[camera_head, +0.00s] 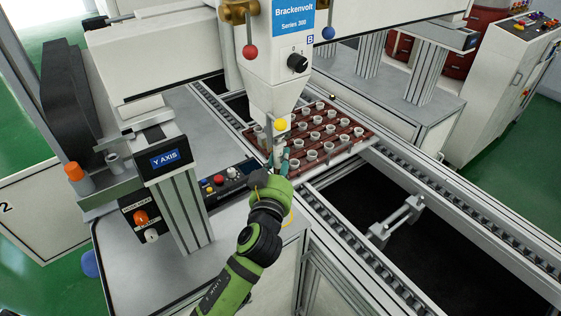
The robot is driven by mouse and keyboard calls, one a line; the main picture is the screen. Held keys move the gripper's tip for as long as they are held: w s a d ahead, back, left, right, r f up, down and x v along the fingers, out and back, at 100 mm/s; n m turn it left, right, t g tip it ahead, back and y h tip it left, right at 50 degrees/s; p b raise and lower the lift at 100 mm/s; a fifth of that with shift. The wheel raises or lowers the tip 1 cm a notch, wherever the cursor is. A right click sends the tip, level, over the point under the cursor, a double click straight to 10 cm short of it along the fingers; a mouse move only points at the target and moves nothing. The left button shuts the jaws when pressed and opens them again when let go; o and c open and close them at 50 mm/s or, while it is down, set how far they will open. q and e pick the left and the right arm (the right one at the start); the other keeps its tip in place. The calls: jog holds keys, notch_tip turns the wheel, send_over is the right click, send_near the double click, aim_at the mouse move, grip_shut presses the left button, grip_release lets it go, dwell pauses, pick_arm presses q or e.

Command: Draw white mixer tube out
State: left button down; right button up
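The white mixer tube (277,152) hangs roughly upright below the yellow collar (281,125) at the bottom of the white dispensing head (280,85). It is small and thin in the camera_head view. The fingers and wrist hide the tube's lower end. I cannot tell whether the fingers are closed on it or only beside it. My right gripper is not in view.
A red-brown tray (339,153) with several white cups sits on the conveyor (450,212), close right of my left gripper. A control panel (222,180) with buttons stands to the left. A grey bracket (397,221) sits in the dark conveyor gap. The grey bench (150,265) is mostly clear.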

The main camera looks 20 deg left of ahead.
pick_arm(q)
jog(key=shift+s+d+b, duration=0.35)
jog(key=shift+s+d, duration=0.35)
jog(key=shift+d, duration=0.2)
jog(key=shift+s+d+b, duration=0.3)
jog(key=shift+s+d, duration=0.4)
jog(key=shift+d, duration=0.2)
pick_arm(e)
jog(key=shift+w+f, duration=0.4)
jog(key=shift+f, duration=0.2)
pick_arm(q)
jog(key=shift+s+d, duration=0.15)
jog(key=shift+d, duration=0.1)
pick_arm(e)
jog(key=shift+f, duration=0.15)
pick_arm(q)
jog(key=shift+s+d+b, duration=0.6)
jog(key=shift+s+d, duration=0.2)
jog(key=shift+d, duration=0.15)
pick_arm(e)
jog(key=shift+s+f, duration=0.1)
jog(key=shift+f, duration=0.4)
pick_arm(q)
jog(key=shift+r, duration=0.1)
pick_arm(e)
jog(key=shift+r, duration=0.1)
